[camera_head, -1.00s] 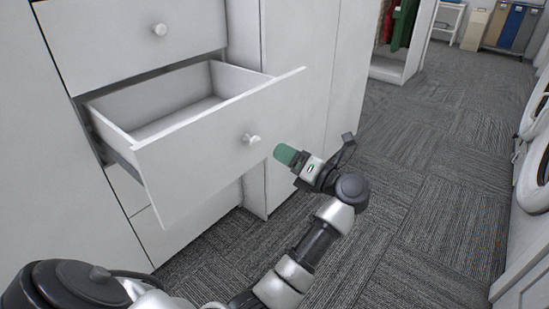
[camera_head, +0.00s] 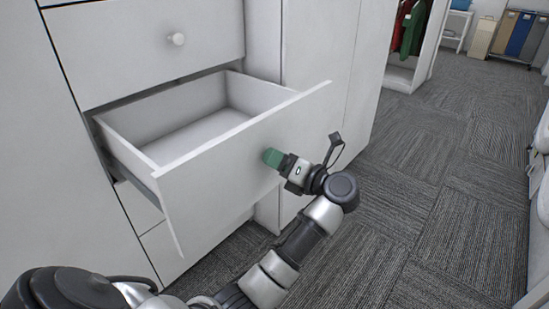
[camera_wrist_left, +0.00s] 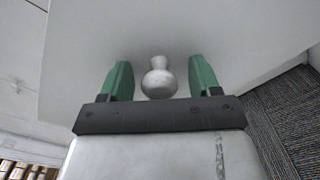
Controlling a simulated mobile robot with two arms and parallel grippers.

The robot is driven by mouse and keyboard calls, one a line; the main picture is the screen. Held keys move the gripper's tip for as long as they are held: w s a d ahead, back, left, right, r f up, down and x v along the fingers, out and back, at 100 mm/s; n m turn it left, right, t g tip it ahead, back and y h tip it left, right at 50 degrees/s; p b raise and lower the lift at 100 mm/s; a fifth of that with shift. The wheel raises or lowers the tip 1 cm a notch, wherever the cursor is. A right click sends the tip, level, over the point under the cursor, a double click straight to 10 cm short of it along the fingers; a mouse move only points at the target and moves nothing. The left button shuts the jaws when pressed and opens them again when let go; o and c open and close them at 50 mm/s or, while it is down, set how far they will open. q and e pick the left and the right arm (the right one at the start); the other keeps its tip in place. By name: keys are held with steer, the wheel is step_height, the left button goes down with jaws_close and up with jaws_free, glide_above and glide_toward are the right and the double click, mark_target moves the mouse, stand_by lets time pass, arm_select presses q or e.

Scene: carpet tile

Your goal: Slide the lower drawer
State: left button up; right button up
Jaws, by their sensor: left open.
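The white lower drawer (camera_head: 235,150) stands pulled out from the cabinet, and its inside looks empty. Its round knob (camera_wrist_left: 159,78) shows in the left wrist view between the two green fingers of my left gripper (camera_wrist_left: 160,80). There is a gap on each side of the knob, so the fingers are open around it and not closed on it. In the head view my left gripper (camera_head: 272,157) is at the drawer front and hides the knob. My right gripper is not in view.
A closed upper drawer with a round knob (camera_head: 177,39) is above the open one. White cabinet panels (camera_head: 312,60) stand to the right. Carpet floor (camera_head: 430,190) is clear to the right. An open wardrobe with clothes (camera_head: 412,30) and several bins (camera_head: 515,35) are at the back.

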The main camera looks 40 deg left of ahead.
arm_select(q)
jaws_close()
steer(key=a, duration=0.7)
steer(key=w+a, duration=0.1)
steer(key=a, duration=1.4)
steer(key=shift+w+a, duration=0.1)
steer(key=shift+w, duration=0.25)
steer(key=shift+w+a, duration=0.1)
steer(key=shift+a, duration=0.65)
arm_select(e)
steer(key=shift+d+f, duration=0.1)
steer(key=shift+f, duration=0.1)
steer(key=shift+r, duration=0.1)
arm_select(q)
jaws_free()
steer(key=shift+d, duration=0.1)
